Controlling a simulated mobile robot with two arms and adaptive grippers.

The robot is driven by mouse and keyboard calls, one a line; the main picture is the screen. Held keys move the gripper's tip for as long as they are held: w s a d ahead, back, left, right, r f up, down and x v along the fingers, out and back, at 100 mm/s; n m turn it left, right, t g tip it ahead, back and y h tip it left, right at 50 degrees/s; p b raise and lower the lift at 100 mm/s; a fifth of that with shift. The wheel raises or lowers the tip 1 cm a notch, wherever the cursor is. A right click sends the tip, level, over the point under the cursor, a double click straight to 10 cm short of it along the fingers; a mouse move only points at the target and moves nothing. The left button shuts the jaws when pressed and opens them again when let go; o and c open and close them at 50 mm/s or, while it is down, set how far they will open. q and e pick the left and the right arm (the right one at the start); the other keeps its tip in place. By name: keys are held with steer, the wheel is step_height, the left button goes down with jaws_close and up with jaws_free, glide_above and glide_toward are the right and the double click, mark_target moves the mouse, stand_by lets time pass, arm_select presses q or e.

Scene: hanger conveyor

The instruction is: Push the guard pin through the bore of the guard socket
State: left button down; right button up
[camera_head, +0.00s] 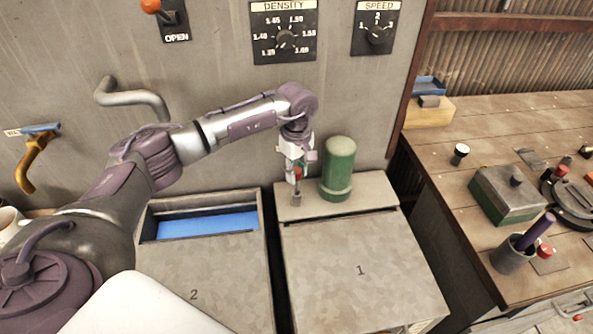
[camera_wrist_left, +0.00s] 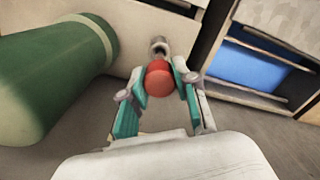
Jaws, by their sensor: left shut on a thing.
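The guard pin shows as a round red knob (camera_wrist_left: 159,83) between the teal pads of my left gripper (camera_wrist_left: 157,92). In the head view my left gripper (camera_head: 297,170) points down over the ledge of the box marked 1, shut on the pin. The guard socket appears to be the small grey metal cylinder (camera_head: 296,198) directly below the pin; it also shows just beyond the knob in the left wrist view (camera_wrist_left: 159,46). The pin's shaft is hidden, so I cannot tell whether it is in the bore. My right gripper is not in view.
A green cylinder (camera_head: 338,170) stands close to the right of my left gripper. Box 1 (camera_head: 360,270) has a lid in front. Box 2 at left has a blue interior (camera_head: 207,221). The wall with dials (camera_head: 285,38) is behind. A wooden workbench (camera_head: 480,135) is at right.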

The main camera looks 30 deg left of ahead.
mark_target(297, 190)
arm_select(q)
steer(key=shift+f+b, duration=2.2)
steer(key=shift+f, duration=0.35)
stand_by(1.6)
steer(key=c, duration=1.1)
jaws_free()
steer(key=shift+o, duration=0.2)
steer(key=o, duration=0.5)
step_height(297, 190, up, 12)
steer(key=shift+r, duration=0.1)
